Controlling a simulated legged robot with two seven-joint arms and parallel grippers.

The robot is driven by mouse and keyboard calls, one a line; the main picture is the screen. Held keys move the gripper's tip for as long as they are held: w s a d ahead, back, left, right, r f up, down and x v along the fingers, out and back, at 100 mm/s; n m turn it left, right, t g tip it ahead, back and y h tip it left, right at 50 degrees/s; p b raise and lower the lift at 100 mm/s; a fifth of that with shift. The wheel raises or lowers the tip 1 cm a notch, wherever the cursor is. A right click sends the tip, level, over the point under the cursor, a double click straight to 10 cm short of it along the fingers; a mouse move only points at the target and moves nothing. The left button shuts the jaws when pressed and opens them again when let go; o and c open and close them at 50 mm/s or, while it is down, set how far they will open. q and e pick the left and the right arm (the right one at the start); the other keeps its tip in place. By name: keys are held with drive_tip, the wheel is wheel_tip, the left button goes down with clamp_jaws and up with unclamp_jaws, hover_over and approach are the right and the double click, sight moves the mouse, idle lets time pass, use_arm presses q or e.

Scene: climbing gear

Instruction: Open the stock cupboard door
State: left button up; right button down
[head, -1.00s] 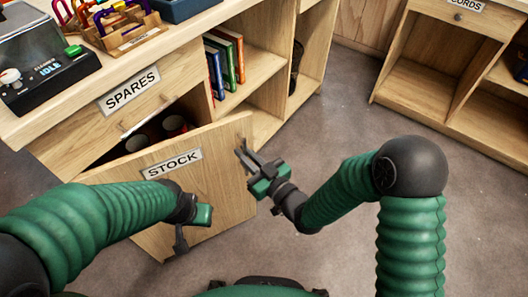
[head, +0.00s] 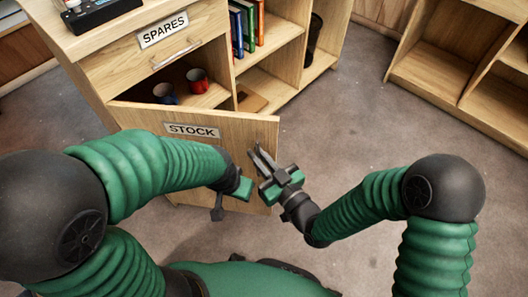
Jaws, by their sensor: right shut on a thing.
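The stock cupboard door (head: 190,150) is a pale wooden panel with a STOCK label. It stands partly open, swung out from its left side, with a wedge-shaped gap above its top edge into the cupboard. My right gripper (head: 262,159) is shut on the door near its free right edge; the fingers hide the exact part they grip. My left gripper (head: 229,196) is in front of the door's lower right part. Its fingers are too hidden to tell open from shut, and I cannot tell whether it touches the door.
A blue mug (head: 165,93) and a red mug (head: 197,80) stand inside the cupboard. The SPARES drawer (head: 155,48) above is shut. Books (head: 243,28) stand on the shelf to the right. Another wooden unit (head: 450,60) is at the right. Grey floor (head: 350,130) between is clear.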

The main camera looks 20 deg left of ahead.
drive_tip(key=shift+s, duration=0.1)
drive_tip(key=c, duration=1.5)
unclamp_jaws()
drive_tip(key=p+v, duration=1)
drive_tip(key=v, duration=0.6)
drive_tip(key=shift+s+d, duration=0.15)
drive_tip(key=shift+d, duration=0.2)
drive_tip(key=shift+c, duration=0.2)
